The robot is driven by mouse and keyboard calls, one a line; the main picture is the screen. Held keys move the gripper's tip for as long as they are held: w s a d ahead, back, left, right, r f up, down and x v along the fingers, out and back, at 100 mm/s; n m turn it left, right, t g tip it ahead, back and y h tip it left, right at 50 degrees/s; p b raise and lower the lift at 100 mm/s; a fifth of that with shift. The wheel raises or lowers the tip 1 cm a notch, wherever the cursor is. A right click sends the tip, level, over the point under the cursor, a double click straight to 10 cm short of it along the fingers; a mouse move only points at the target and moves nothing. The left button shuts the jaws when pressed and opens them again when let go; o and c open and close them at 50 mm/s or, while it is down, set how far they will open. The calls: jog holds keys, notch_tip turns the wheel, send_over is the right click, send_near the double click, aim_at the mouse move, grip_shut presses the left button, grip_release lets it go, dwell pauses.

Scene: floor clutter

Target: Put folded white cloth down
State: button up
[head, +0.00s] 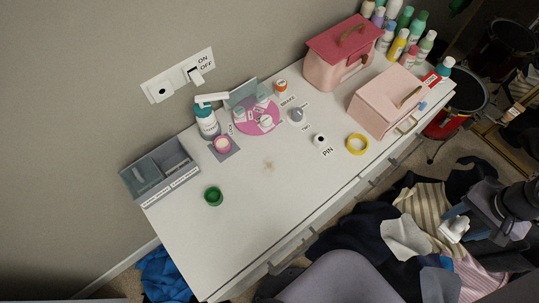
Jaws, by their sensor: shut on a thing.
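My gripper (456,222) is at the right side of the head view, above a pile of clothes on the floor. It is shut on the folded white cloth (453,230), a small crumpled-looking bundle between the fingers. The cloth looks held just over the pile; whether it touches the clothes beneath cannot be told. The fingers and wrist hide part of the cloth and the clothes behind it.
The pile holds a striped beige garment (424,205), dark clothes (375,217), a pale grey cloth (403,240) and a pink striped piece (470,275). A grey rounded shape (340,280) is in front. The white dresser (250,240) carries boxes and bottles.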

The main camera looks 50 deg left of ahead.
jog(key=s+a+n+b, duration=0.1)
jog(key=s+a+n, duration=0.2)
jog(key=a, duration=0.6)
jog(key=s+a+f+n+b, duration=0.1)
jog(key=s+a+n, duration=0.25)
jog(key=a, duration=0.55)
jog(key=s+a+n+b, duration=0.1)
jog(key=s+a+n, duration=0.25)
jog(key=a, duration=0.55)
jog(key=shift+s+a+n+b, duration=0.35)
jog(key=shift+s+a+n, duration=1.8)
jog(key=shift+s, duration=3.35)
jog(key=shift+s+a+n+b, duration=0.3)
jog(key=shift+s+a+n, duration=1.85)
jog(key=shift+s, duration=3.35)
jog(key=shift+m, duration=0.3)
jog(key=shift+a+f+p, duration=0.15)
jog(key=shift+f+p, duration=0.3)
jog(key=shift+f, duration=1.95)
jog(key=shift+a+f+p, duration=0.15)
jog(key=shift+f+p, duration=0.25)
jog(key=shift+f, duration=1.95)
jog(key=shift+f, duration=0.1)
jog(key=o, duration=1.1)
